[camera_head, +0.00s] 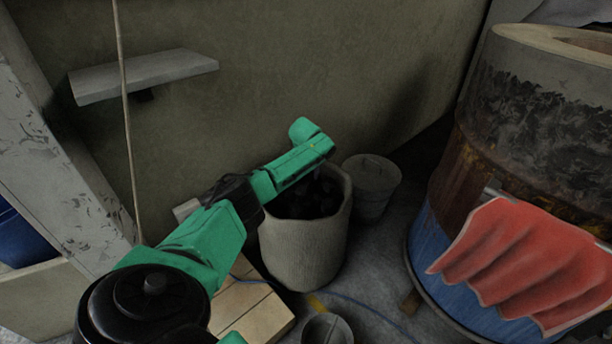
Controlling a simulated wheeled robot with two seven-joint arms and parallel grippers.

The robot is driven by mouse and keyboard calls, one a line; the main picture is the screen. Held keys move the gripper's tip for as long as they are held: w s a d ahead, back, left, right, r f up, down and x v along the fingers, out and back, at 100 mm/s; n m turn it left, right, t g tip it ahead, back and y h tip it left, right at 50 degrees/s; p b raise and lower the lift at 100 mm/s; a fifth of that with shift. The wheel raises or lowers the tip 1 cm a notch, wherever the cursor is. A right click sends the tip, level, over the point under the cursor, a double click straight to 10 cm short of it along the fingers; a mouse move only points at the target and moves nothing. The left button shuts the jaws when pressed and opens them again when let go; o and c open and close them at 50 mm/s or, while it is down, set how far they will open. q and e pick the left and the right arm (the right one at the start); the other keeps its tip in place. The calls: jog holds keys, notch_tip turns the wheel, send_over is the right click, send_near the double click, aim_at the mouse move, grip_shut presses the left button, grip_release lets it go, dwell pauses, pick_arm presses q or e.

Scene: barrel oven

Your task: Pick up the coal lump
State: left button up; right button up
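Dark coal lumps (298,203) fill the top of a pale, ribbed round basket (305,255) near the middle of the head view. They are in shadow and single lumps are hard to make out. My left arm (290,170) comes in from the lower left and its green wrist end is over the basket's mouth. The fingers of my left gripper cannot be made out against the dark coal below the wrist. Whether it is open or holds a lump does not show. My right gripper is not in view.
A large barrel (530,130) with a red cloth (525,262) fills the right. A small metal bucket (327,329) and wooden planks (250,312) are in front. A shelf (145,73) juts from the wall.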

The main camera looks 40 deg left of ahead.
pick_arm(q)
jog(key=c, duration=0.8)
jog(key=shift+r, duration=0.15)
jog(key=shift+c, duration=0.2)
notch_tip(320, 180, up, 5)
jog(key=p, duration=0.3)
jog(key=shift+w, duration=0.1)
notch_tip(320, 180, up, 15)
jog(key=p, duration=0.5)
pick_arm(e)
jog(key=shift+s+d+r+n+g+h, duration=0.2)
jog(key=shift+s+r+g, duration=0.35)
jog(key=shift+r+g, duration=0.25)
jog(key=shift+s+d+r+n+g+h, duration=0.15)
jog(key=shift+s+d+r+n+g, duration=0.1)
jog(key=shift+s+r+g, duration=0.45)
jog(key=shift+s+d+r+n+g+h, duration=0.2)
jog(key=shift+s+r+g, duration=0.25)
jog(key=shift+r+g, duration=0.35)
pick_arm(q)
jog(key=shift+d+p, duration=0.1)
jog(key=shift+p, duration=0.35)
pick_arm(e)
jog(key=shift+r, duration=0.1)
